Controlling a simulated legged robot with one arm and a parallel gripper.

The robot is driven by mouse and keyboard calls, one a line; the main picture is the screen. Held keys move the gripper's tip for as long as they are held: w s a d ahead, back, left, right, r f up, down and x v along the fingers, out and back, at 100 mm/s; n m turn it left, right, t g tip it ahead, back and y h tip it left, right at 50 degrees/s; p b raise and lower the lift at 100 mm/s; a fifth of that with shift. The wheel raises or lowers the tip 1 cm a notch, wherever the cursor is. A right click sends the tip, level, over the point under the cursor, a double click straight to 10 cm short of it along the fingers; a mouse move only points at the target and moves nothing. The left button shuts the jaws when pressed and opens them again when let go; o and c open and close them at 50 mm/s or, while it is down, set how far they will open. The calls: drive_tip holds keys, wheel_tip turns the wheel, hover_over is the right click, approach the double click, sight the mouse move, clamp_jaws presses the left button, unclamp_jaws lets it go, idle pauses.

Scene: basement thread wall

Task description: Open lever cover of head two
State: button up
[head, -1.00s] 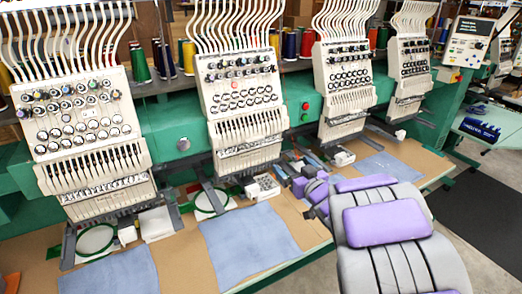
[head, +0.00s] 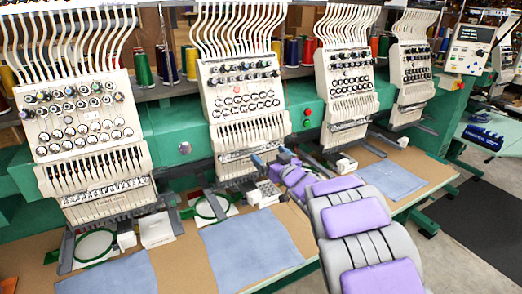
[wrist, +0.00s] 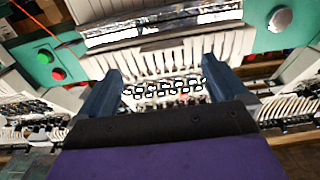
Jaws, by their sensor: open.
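Several cream embroidery heads stand in a row. In the wrist view, which is upside down, slotted cover (wrist: 165,62) spans the middle below a shiny metal strip. My gripper (head: 271,163) is in front of the lower right of head two, with my purple-padded arm behind it. In the wrist view my gripper (wrist: 162,72) is open, its two dark fingers framing the slots with nothing between them. Contact with the cover cannot be told.
A green beam carries red and green buttons (head: 307,112) right of head two and a silver knob (head: 184,148) left of it. Below are a tan table (head: 190,250), blue cloth (head: 250,243), a green hoop (head: 212,207) and a white box (head: 267,192).

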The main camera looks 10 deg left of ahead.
sight(258, 144)
drive_tip(key=x, duration=0.6)
drive_tip(key=shift+w+a+b, duration=0.15)
drive_tip(key=shift+a+b, duration=0.15)
drive_tip(key=shift+b, duration=0.15)
drive_tip(key=shift+c, duration=0.5)
drive_tip(key=c, duration=1.4)
drive_tip(key=shift+r+p, duration=0.15)
drive_tip(key=shift+p, duration=0.3)
